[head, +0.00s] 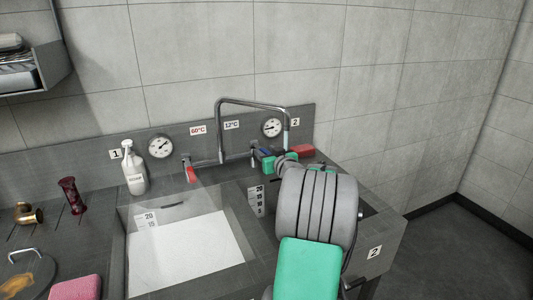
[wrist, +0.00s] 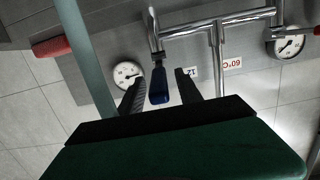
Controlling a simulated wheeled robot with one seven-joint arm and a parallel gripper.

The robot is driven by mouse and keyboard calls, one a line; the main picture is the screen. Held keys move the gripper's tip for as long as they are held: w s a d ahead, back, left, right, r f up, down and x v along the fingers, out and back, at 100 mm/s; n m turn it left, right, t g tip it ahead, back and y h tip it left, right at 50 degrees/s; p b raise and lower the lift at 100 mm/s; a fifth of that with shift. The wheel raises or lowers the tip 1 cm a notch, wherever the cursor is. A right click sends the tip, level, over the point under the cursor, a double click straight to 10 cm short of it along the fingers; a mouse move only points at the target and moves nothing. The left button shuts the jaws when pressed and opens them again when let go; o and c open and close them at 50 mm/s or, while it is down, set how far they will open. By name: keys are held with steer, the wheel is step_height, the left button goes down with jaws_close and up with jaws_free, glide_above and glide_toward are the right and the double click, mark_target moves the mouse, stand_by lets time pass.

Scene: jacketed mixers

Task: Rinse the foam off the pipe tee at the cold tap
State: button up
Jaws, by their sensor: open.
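My gripper (head: 267,161) is open at the wall behind the right basin; in the wrist view its dark fingers (wrist: 159,90) stand on either side of a blue tap lever (wrist: 160,84). I cannot tell whether they touch it. The lever shows small in the head view (head: 265,153), by the 12°C label (head: 232,125). The chrome spout (head: 252,101) is turned towards the right basin, with a pale strip below its end. A brass pipe fitting (head: 28,213) lies on the left counter; I cannot tell whether it is the tee, and no foam shows on it.
My arm hides most of the right basin. The left basin (head: 125,255) has a white bottom. A red lever (head: 191,174), a white bottle (head: 133,168), a dark red flanged piece (head: 71,195) and a pink sponge (head: 75,288) are left. A red block (head: 303,150) sits right of my gripper.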

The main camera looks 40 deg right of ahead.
steer(key=b+v, duration=0.1)
steer(key=v, duration=0.6)
steer(key=shift+s, duration=0.4)
steer(key=shift+a, duration=0.2)
